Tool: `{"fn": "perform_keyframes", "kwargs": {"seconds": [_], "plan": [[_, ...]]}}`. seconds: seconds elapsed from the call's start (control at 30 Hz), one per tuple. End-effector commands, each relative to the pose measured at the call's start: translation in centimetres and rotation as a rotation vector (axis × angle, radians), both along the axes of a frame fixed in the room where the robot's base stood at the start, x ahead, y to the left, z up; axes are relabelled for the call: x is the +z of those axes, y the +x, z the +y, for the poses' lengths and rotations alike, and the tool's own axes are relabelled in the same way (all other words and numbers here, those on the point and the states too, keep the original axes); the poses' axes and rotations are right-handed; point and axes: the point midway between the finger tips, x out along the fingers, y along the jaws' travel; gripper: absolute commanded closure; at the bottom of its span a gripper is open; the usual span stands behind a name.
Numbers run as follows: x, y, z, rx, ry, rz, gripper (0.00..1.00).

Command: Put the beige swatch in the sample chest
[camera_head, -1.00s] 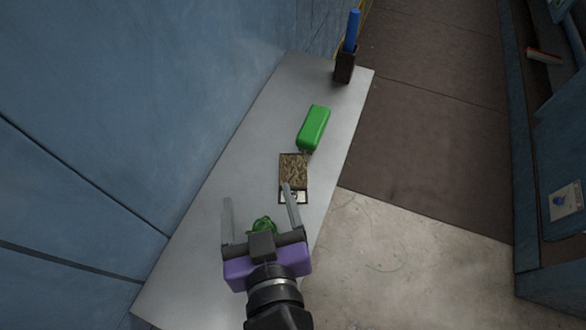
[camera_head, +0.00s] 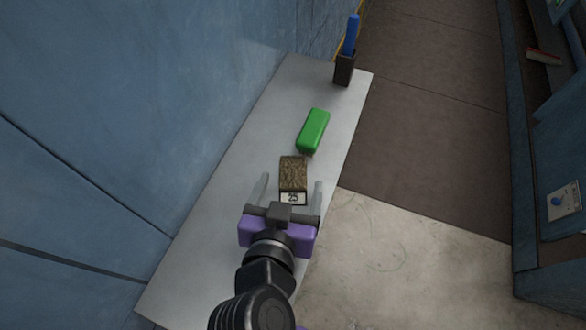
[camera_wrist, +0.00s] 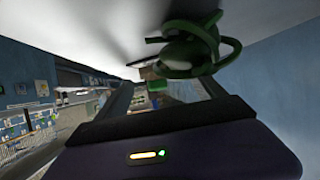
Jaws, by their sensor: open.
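The beige-brown patterned swatch (camera_head: 293,172), with a white end label reading 25, lies on the narrow grey table (camera_head: 225,150) in the head view. My gripper (camera_head: 292,183) is open and empty. In that view its two fingers lie to the left and right of the swatch's label end. I cannot tell how high they are above the table. I cannot make out the swatch clearly in the wrist view. I cannot identify a sample chest in either view.
A green rounded block (camera_head: 313,130) lies just beyond the swatch. A dark holder (camera_head: 344,70) with a blue stick stands at the table's far end. A green looped object (camera_wrist: 190,45) shows close in the wrist view. A blue wall borders the table's left; open floor lies right.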

Motion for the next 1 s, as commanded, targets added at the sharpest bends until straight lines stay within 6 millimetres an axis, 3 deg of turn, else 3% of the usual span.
{"fn": "perform_keyframes", "kwargs": {"seconds": [0.2,0.43,0.8,1.0], "plan": [[-0.9,1.8,-0.3,0.001,0.000,0.000,0.21],[-0.9,1.9,-0.3,0.002,0.000,0.000,0.21],[-0.9,1.9,-0.3,0.002,0.000,0.000,0.94],[-0.9,1.9,-0.3,0.002,0.000,0.000,0.94]]}}
